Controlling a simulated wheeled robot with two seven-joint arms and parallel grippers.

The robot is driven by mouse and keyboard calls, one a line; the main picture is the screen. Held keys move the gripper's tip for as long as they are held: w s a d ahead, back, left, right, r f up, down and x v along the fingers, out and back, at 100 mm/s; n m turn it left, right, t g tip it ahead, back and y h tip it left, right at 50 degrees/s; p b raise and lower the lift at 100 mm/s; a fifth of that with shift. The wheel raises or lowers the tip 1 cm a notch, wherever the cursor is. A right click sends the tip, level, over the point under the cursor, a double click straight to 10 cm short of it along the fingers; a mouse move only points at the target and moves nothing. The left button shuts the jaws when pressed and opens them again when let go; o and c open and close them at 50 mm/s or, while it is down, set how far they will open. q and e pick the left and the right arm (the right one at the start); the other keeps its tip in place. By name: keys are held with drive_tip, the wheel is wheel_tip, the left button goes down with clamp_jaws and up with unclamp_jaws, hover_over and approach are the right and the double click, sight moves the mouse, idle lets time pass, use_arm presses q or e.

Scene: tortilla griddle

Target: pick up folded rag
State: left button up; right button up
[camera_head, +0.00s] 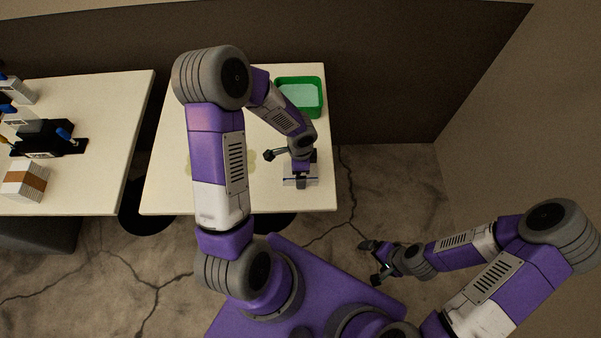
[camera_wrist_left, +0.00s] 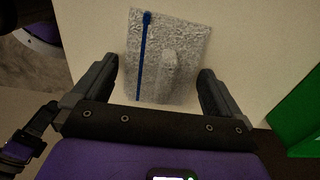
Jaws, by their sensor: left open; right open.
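The folded rag (camera_wrist_left: 155,90) looks like a grey, mottled rectangle with a blue stripe near its left edge and a raised lump near its middle. It lies on the pale table (camera_wrist_left: 245,30). In the head view the rag (camera_head: 311,182) shows only partly, under my left gripper at the table's front right. My left gripper (camera_wrist_left: 158,70) is open, with one finger on each side of the rag in the wrist view. I cannot tell how high the fingers are above the table. My right gripper (camera_head: 373,263) is open and empty, over the floor right of the table.
A green tub (camera_head: 321,97) with pale contents stands at the table's back right. Pale yellowish patches (camera_head: 250,158) show beside my left arm. A second table (camera_head: 105,105) at the left holds a black device (camera_head: 42,137) and a white box with a brown band (camera_head: 25,180).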

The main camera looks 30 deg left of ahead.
use_arm(q)
drive_tip(key=shift+c, duration=0.3)
drive_tip(key=c, duration=0.7)
wheel_tip(320, 180, up, 10)
drive_tip(key=p, duration=0.3)
drive_tip(key=shift+p, duration=0.35)
